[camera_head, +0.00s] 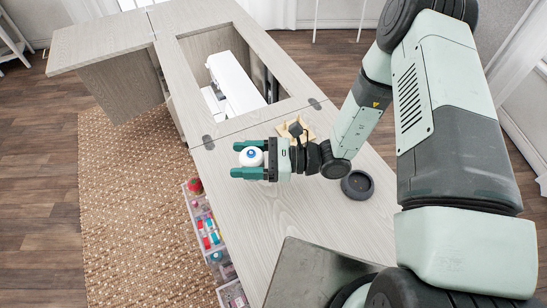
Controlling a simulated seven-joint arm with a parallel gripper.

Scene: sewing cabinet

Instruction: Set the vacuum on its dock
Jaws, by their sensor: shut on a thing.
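A small round white vacuum (251,157) with a blue spot on top is between the two green fingers of my gripper (240,160), over the cabinet top near its left edge. My gripper is shut on it. I cannot tell whether its underside touches the surface. A dark round dock (357,186) with a raised rim lies on the cabinet top to the right of my gripper, below my wrist in the picture. Its recess looks empty.
The wooden cabinet top (275,215) has an opening with a white sewing machine (235,82) farther back. A tan star-shaped item (306,130) lies beyond my wrist. Clear drawers (207,232) with colourful supplies stand along the left edge. The surface left of the dock is clear.

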